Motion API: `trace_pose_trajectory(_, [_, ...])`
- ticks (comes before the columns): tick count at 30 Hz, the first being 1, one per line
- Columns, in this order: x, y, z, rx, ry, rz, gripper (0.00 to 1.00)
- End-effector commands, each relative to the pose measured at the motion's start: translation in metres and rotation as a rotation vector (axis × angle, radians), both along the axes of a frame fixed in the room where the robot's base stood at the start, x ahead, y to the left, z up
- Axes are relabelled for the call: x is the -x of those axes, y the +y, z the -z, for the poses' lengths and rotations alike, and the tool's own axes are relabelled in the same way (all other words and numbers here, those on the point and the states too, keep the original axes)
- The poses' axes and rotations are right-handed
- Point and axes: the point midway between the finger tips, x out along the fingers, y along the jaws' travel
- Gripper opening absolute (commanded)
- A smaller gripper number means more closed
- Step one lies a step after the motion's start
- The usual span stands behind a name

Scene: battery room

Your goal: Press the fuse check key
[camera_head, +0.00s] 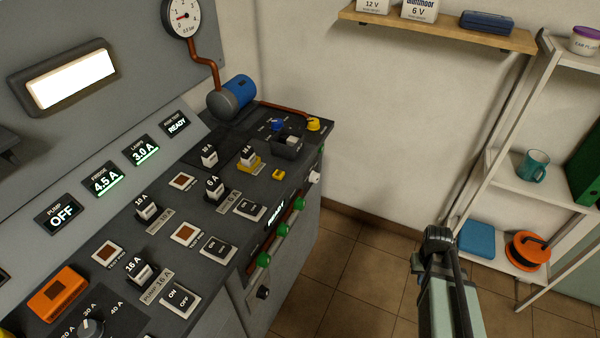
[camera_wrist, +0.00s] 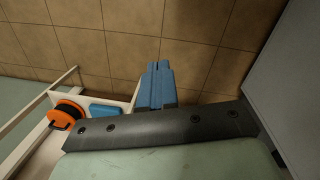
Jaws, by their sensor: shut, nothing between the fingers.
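Brown square test buttons (camera_head: 185,234) sit among the fuses. My gripper's blue fingers (camera_wrist: 156,86) are together and empty in the wrist view, over the floor, away from the console. In the head view the fingers cannot be made out.
Fuses such as the 16 A one (camera_head: 139,272) stand up from the console, with rocker switches (camera_head: 180,298) beside them. Green-knobbed levers (camera_head: 282,230) line the front edge. A white shelf rack (camera_head: 500,172) with an orange reel (camera_head: 527,250) stands right. Tiled floor between is free.

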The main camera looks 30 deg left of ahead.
Motion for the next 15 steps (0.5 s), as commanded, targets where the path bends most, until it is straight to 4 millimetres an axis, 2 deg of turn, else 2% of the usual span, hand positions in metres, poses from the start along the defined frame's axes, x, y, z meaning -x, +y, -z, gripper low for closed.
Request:
trace_pose_trajectory(1, [-0.012,0.011,-0.010,0.010,-0.016,-0.043,0.00])
trace_pose_trajectory(6, [-0.040,0.046,-0.042,0.062,-0.052,-0.201,0.00])
trace_pose_trajectory(15, [-0.071,0.118,-0.092,0.165,-0.091,-0.486,0.00])
